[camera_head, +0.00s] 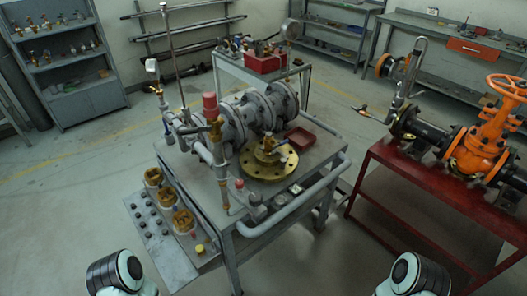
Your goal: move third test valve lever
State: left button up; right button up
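A grey flanged gate valve assembly (255,110) lies on a grey metal work table. Thin pipework with small valves (196,148) runs along its left side. A brass fitting with a red top (210,108) stands on this pipework, and a smaller red knob (239,184) sits lower, near the front. Only rounded links of my two arms show at the bottom edge; both grippers are out of view.
A brass flange (268,172) and a red tray (300,139) are on the table. A side shelf (168,246) holds several yellow parts. A tubular rail (290,205) edges the front right. A red bench (420,190) carries an orange valve (487,140).

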aim_at(287, 141)
jog(key=u, duration=0.4)
jog(key=l+u, duration=0.15)
jog(key=u, duration=0.6)
jog(key=l+u, duration=0.15)
jog(key=u, duration=0.25)
jog(key=l+u, duration=0.35)
jog(key=k+l+u, duration=0.1)
jog(key=l+u, duration=0.25)
jog(key=k+l+u, duration=0.1)
jog(key=u, duration=0.2)
jog(key=k+l+u, duration=0.2)
jog(key=l, duration=0.3)
jog(key=k+l+u, duration=0.25)
jog(key=k+l, duration=0.2)
